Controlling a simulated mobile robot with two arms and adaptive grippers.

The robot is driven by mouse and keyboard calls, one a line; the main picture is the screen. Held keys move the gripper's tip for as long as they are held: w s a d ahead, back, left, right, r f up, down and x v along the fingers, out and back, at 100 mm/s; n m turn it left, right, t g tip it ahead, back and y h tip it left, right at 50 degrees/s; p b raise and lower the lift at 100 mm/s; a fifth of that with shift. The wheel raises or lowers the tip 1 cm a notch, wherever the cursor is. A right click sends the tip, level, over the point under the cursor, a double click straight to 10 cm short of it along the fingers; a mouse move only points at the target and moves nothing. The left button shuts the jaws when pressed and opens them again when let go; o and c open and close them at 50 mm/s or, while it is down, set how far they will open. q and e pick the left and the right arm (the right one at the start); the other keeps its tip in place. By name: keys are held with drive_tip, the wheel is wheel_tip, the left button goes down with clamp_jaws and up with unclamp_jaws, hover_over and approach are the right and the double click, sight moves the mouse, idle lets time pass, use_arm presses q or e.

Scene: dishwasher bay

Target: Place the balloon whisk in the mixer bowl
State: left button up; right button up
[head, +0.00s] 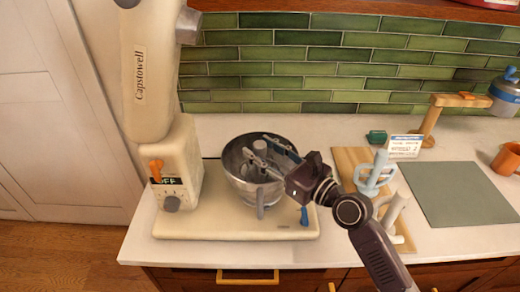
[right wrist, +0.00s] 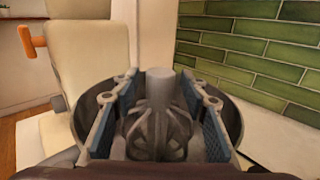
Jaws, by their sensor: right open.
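The steel mixer bowl (head: 235,180) sits on the base of the cream stand mixer (head: 175,165), whose head is tilted up. My right gripper (head: 267,155) is over the bowl with its fingers reaching into the opening. In the right wrist view the gripper (right wrist: 160,115) is open, its blue-padded fingers apart on either side of the grey balloon whisk (right wrist: 157,135). The whisk is inside the bowl (right wrist: 232,120), with its rounded loops low and its thick stem up. Its lower end is hidden. My left gripper is not in view.
A wooden board (head: 350,160) right of the mixer holds a pale blue tool (head: 372,172) and a white tool (head: 394,210). A grey-green mat (head: 465,195) lies clear, with an orange mug (head: 507,160) beyond.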

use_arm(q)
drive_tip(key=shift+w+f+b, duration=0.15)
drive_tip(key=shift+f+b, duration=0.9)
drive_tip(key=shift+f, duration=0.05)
use_arm(e)
drive_tip(key=v, duration=1.1)
drive_tip(key=shift+s, duration=0.2)
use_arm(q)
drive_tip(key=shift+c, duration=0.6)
use_arm(e)
drive_tip(key=shift+d, duration=0.1)
